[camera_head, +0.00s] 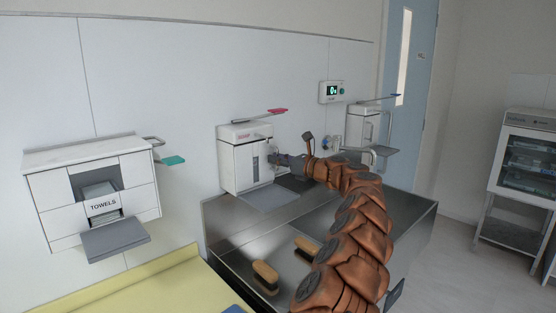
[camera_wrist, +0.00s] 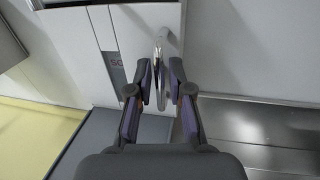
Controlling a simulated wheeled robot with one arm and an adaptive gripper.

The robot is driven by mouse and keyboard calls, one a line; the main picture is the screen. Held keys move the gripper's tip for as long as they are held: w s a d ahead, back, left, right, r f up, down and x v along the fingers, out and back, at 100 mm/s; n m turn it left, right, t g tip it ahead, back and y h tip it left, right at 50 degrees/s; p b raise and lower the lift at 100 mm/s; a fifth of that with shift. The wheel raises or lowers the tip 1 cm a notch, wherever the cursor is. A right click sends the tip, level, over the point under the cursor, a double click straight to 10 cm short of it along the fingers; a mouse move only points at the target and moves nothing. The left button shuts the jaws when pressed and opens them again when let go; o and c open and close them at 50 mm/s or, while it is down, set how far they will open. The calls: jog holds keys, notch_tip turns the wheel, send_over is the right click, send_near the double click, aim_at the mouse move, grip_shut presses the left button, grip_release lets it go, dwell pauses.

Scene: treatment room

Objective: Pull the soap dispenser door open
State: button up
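The soap dispenser (camera_head: 241,163) is a white wall box with a pink-tipped lever (camera_head: 277,111) above it. Its front door (camera_wrist: 137,27) looks shut and fills the top of the wrist view, with a grey window strip and part of a label. A shiny vertical handle (camera_wrist: 160,75) stands out from the door. My gripper (camera_head: 278,159) is at the right part of the dispenser's front. In the wrist view my gripper (camera_wrist: 161,82) is open, with one finger on each side of the handle and gaps visible. The handle is hidden by my gripper in the head view.
A grey tray (camera_head: 270,198) sits below the dispenser. A steel sink (camera_head: 225,233) with two brushes (camera_head: 265,273) lies below my arm. A towel box (camera_head: 50,205) hangs at left. A second dispenser (camera_head: 358,131) with a blue-tipped lever is at right.

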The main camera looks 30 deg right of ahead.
grip_shut()
dwell(0.3)
jog(key=shift+s+d, duration=0.1)
jog(key=shift+s, duration=0.1)
